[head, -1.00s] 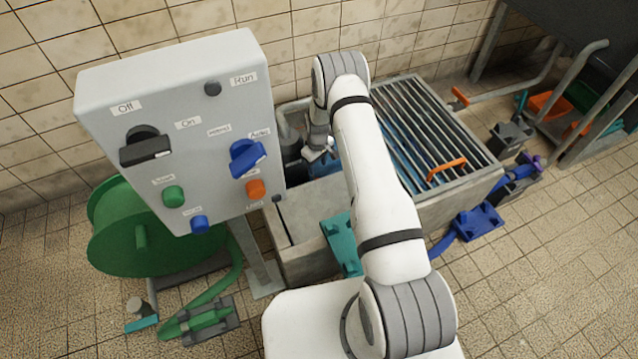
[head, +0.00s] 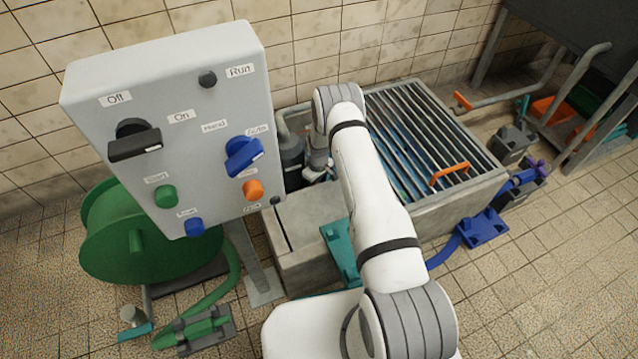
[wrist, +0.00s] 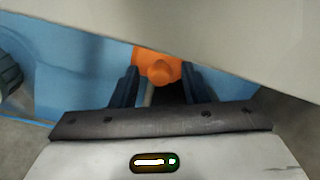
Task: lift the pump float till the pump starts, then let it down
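The orange pump float (wrist: 157,65) shows in the wrist view, just beyond and between the two dark fingers of my gripper (wrist: 160,82). The fingers stand apart, and I see no clear grip on the float. Blue water or a blue surface lies around it. In the head view my gripper (head: 318,170) reaches down into the sump (head: 310,215), mostly hidden by my arm; the float is hidden there. The control panel (head: 170,75) has a dark Run lamp (head: 207,79), a black Off/On knob (head: 135,143) and a blue Hand/Auto knob (head: 243,155) turned toward Auto.
A slatted grating with an orange handle (head: 450,171) covers the right of the sump. A dark cylinder (head: 291,160) stands by my gripper. A green hose reel (head: 135,238) sits below the panel. In the wrist view a pale edge (wrist: 230,35) crosses close above the float.

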